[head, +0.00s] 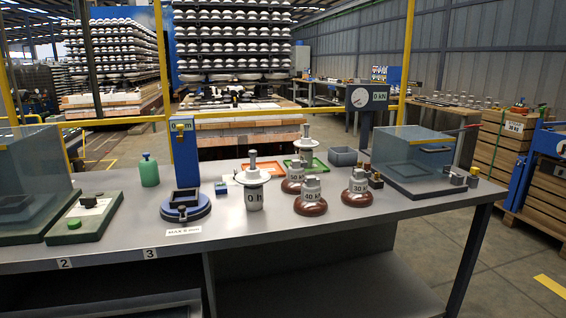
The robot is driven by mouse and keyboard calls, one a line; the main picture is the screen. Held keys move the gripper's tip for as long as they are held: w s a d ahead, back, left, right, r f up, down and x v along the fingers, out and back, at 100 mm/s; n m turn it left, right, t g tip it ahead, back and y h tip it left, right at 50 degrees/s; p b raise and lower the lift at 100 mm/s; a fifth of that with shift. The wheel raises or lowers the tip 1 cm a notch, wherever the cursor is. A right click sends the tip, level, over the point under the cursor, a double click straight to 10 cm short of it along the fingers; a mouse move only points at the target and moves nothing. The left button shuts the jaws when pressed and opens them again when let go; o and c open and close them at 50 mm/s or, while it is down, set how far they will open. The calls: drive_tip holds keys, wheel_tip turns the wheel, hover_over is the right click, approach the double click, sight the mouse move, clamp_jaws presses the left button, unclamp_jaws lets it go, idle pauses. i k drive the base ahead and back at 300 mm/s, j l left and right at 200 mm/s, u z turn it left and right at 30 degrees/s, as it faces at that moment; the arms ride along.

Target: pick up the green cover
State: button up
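No thing is plainly recognisable as a green cover. Two clear boxes with a greenish-blue tint stand at the bench ends, the left box (30,170) cut by the picture edge and the right box (415,150) whole. My gripper is not in view.
A blue gauge stand (186,165) stands right of the cylinder. A dial display (367,98) rises behind. An orange tray (262,167) lies at the back. The bench's front strip is mostly clear.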

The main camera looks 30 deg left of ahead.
sight(147, 169)
drive_tip(key=i+u, duration=0.15)
drive_tip(key=u, duration=0.25)
drive_tip(key=i+u, duration=0.1)
drive_tip(key=u, duration=0.3)
drive_tip(key=i+l+u, duration=0.1)
drive_tip(key=u, duration=0.3)
